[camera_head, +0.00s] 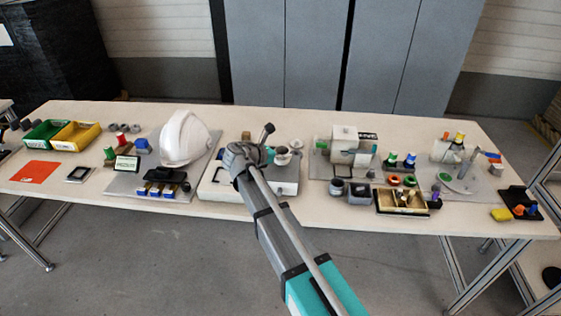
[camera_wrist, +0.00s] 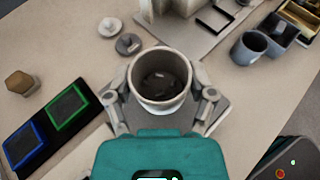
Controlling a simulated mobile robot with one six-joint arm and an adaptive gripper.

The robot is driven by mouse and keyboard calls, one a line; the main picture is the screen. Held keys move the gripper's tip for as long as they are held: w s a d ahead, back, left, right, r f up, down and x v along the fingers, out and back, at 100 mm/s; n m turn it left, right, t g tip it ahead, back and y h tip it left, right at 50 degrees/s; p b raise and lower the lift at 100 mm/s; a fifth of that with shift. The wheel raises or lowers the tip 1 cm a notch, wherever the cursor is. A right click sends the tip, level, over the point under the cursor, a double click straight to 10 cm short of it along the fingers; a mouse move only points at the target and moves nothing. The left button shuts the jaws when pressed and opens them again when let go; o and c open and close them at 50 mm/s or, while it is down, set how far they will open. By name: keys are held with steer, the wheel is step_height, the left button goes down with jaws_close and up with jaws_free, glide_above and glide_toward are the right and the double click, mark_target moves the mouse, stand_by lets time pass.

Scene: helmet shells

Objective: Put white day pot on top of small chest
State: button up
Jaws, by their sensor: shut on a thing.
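The white day pot (camera_wrist: 161,103) is a round, pale pot with a wide open mouth and a dark interior. My gripper (camera_wrist: 160,94) is shut on it, with one finger on each side. In the head view the pot (camera_head: 282,158) shows at the end of my arm, beside my gripper (camera_head: 270,155), over the middle of the table. I see no gap to judge its exact height. I cannot tell for sure which thing is the small chest. A white box-like body (camera_head: 344,137) stands on a grey plate to the right of the pot.
Grey cups (camera_head: 337,186) and a wooden compartment tray (camera_head: 418,208) stand near the front edge, right of my arm. A white helmet (camera_head: 184,138) stands to the left. Two small discs (camera_wrist: 110,27) and a dark holder with framed panels (camera_wrist: 43,128) lie near the pot.

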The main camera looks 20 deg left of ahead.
steer(key=shift+f+b, duration=0.95)
steer(key=shift+f, duration=0.35)
steer(key=shift+f, duration=0.15)
steer(key=o, duration=0.9)
steer(key=shift+c, duration=0.2)
steer(key=shift+s+r, duration=0.15)
steer(key=shift+r, duration=0.15)
steer(key=p+v, duration=0.4)
steer(key=v, duration=0.7)
steer(key=shift+s+a+p, duration=0.2)
steer(key=shift+s+p, duration=0.15)
steer(key=shift+w+d, duration=0.1)
